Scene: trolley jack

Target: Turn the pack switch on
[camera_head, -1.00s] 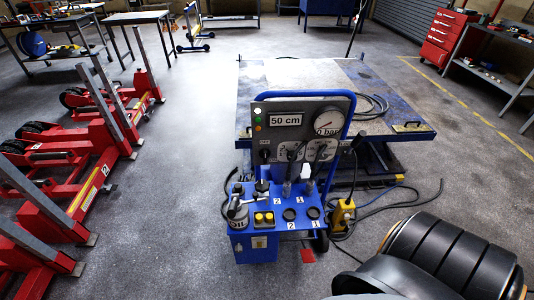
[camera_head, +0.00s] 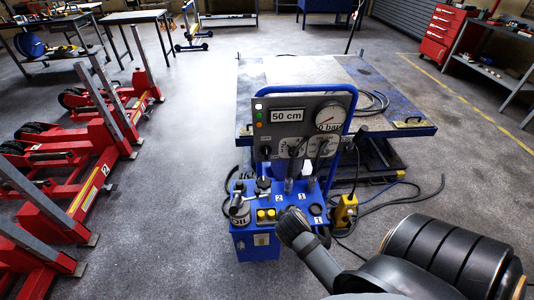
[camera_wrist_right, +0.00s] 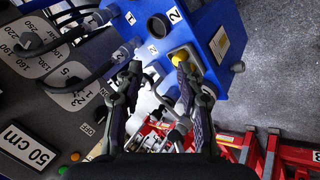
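The blue pack (camera_head: 256,244) stands in the middle of the head view, with an upright grey panel. A black rotary switch (camera_head: 266,152) sits at the panel's lower left, under a small label; which way it points is too small to tell. In the right wrist view an OFF label (camera_wrist_right: 89,129) shows on the panel, left of the fingers. My right gripper (camera_head: 291,218) is over the front of the pack's blue top, right of the yellow buttons (camera_head: 266,215) and below the panel. In the wrist view its two fingers (camera_wrist_right: 158,76) are apart and empty. My left gripper is not in view.
A lift table (camera_head: 300,75) is behind. Red jacks (camera_head: 95,150) stand left; floor between is clear.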

